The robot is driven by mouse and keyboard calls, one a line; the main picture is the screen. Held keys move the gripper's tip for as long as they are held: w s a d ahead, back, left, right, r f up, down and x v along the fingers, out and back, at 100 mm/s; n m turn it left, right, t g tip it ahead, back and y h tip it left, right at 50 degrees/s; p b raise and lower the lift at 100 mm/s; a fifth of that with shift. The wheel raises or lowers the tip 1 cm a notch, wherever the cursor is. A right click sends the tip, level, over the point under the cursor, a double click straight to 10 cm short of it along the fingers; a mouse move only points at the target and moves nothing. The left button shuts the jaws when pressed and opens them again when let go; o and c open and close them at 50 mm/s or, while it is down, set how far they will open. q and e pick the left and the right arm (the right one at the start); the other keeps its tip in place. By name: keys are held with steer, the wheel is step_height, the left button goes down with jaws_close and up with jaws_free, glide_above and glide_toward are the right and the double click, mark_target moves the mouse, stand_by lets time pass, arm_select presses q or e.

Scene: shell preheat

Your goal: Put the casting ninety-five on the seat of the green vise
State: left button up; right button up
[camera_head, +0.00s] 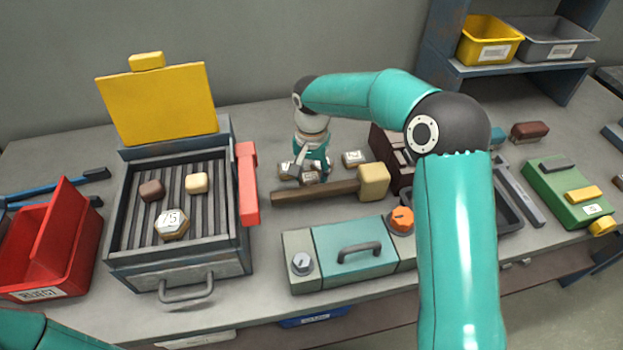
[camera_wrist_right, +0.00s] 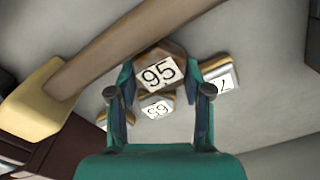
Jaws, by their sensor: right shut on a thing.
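The casting ninety-five (camera_wrist_right: 158,73) is a brown block with a white "95" label. It sits between the fingers of my right gripper (camera_wrist_right: 163,92), which is shut on it. In the head view the right gripper (camera_head: 311,168) points down at the bench behind the mallet handle, and partly hides the casting (camera_head: 310,178). A green fixture (camera_head: 562,205) with a grey bar and a yellow block stands at the far right; it looks like the green vise. Of my left arm only a link shows at the bottom left; its gripper is out of view.
Castings labelled 65 (camera_wrist_right: 155,107) and 7-something (camera_wrist_right: 222,80) lie close by the gripper. A wooden mallet (camera_head: 330,190) lies in front, and a teal box (camera_head: 350,262) nearer still. My right arm crosses before a dark tray (camera_head: 508,210). A slatted heater (camera_head: 180,262) stands left.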

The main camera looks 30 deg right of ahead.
steer(key=shift+f, duration=1.1)
steer(key=shift+f, duration=0.15)
steer(key=o, duration=0.9)
